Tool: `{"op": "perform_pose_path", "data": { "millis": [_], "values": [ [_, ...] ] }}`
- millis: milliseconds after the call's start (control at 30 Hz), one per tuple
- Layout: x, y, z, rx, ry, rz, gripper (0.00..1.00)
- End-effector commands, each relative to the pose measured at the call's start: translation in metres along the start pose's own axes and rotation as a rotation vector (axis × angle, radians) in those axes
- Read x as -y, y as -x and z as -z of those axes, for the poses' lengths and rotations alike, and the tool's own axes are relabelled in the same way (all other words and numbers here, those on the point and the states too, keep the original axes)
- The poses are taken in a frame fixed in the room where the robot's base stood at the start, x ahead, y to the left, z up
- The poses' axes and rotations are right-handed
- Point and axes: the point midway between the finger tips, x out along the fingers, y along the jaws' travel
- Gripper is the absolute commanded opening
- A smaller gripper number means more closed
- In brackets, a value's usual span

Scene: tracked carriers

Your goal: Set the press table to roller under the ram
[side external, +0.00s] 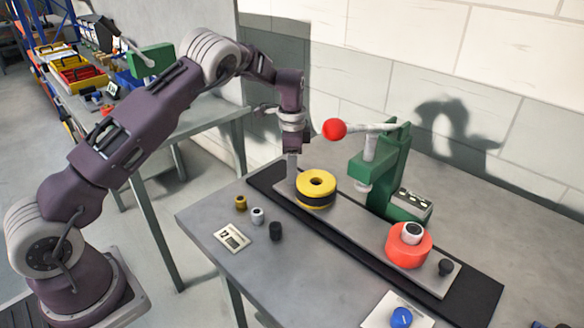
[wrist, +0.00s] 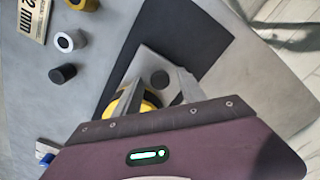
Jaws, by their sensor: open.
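The press table is a long grey plate (side external: 352,224) on a black strip. It bears a yellow-and-black round carrier (side external: 316,181) towards its left end and a red carrier (side external: 397,250) towards its right. A white ring-shaped part with a dark centre (side external: 411,232) sits on the red one. The green press (side external: 392,165) stands behind; its ram (side external: 363,182) appears above bare plate between the carriers. My gripper (side external: 292,172) is open and low at the plate's left end. In the wrist view, a dark round knob (wrist: 160,78) shows between its fingers (wrist: 158,88); contact is unclear.
A brass part (side external: 240,203), a silver ring (side external: 257,215), a black cylinder (side external: 275,231) and a printed card (side external: 232,238) lie in front of the plate. A black knob (side external: 446,267) stands at its right end. The red-balled lever (side external: 335,129) sticks out near my wrist.

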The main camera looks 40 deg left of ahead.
Motion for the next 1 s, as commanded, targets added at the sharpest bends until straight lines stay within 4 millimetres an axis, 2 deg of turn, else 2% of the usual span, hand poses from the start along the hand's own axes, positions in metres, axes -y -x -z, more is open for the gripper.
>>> {"op": "perform_pose_path", "data": {
  "millis": [100, 133, 367, 1000],
  "values": [
    [0.0, 0.0003, 0.0, 0.0, 0.0, 0.0, 0.48],
    [0.0, 0.0003, 0.0, 0.0, 0.0, 0.0, 0.44],
    [0.0001, 0.0006, -0.0001, 0.0, 0.001, 0.0, 0.0],
    [0.0001, 0.0012, -0.0001, -0.001, 0.001, 0.0, 0.0]
  ]
}}
